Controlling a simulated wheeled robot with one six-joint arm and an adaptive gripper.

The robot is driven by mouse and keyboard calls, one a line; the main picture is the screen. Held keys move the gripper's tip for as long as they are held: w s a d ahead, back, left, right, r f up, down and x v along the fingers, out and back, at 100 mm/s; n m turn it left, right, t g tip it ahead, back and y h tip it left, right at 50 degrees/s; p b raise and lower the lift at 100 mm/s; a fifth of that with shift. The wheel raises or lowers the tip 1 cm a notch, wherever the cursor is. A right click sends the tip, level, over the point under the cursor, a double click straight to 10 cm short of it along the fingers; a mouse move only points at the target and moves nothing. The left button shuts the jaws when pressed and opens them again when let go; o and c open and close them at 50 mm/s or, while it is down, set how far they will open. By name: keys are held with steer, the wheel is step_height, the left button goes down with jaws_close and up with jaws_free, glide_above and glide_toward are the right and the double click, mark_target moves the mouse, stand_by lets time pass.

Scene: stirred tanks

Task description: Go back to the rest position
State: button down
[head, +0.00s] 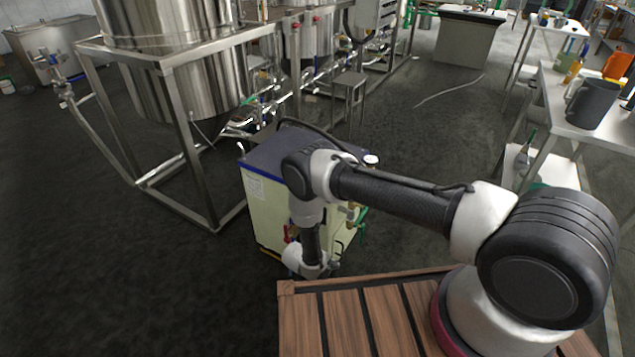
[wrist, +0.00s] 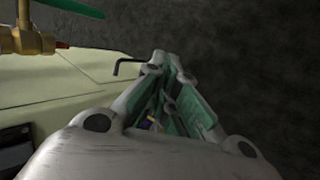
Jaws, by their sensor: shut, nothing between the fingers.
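My gripper (wrist: 168,66) shows in the wrist view with its two green-padded fingers brought together at the tips, holding nothing. In the head view my arm reaches left and bends down at the right front of a cream cabinet with a dark blue top (head: 268,210). The fingers cannot be made out clearly there. In the wrist view the cream cabinet (wrist: 75,85) lies left of the fingers. A brass valve with a green handle (wrist: 28,42) is at the upper left, apart from the fingers.
A steel tank (head: 185,60) on a metal frame (head: 190,140) stands behind and left of the cabinet. A small stool (head: 349,85) is behind it. A table with a grey jug (head: 592,103) is at the right. Dark floor is open at the left and centre right.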

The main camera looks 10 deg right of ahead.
steer(key=s+d+r+n+g+h, duration=0.25)
steer(key=s+d+r, duration=0.2)
steer(key=d, duration=0.35)
steer(key=s+d+r+m+g+y, duration=0.1)
steer(key=d+r+m+g, duration=0.2)
steer(key=r, duration=1.7)
steer(key=s+d+r+m+g+y, duration=0.1)
steer(key=s+d+r+m+g, duration=0.2)
steer(key=r, duration=1.8)
steer(key=s+d+r+m+t+y, duration=0.2)
steer(key=s+r, duration=0.4)
steer(key=r, duration=0.4)
steer(key=s+d+r+m+t+y, duration=0.2)
steer(key=s+r, duration=0.4)
steer(key=r, duration=0.4)
steer(key=s+d+r+m+t+y, duration=0.2)
steer(key=s+d+r, duration=0.4)
steer(key=r, duration=0.3)
steer(key=shift+r+t+y, duration=0.4)
steer(key=shift+t+y, duration=0.05)
steer(key=shift+t, duration=0.6)
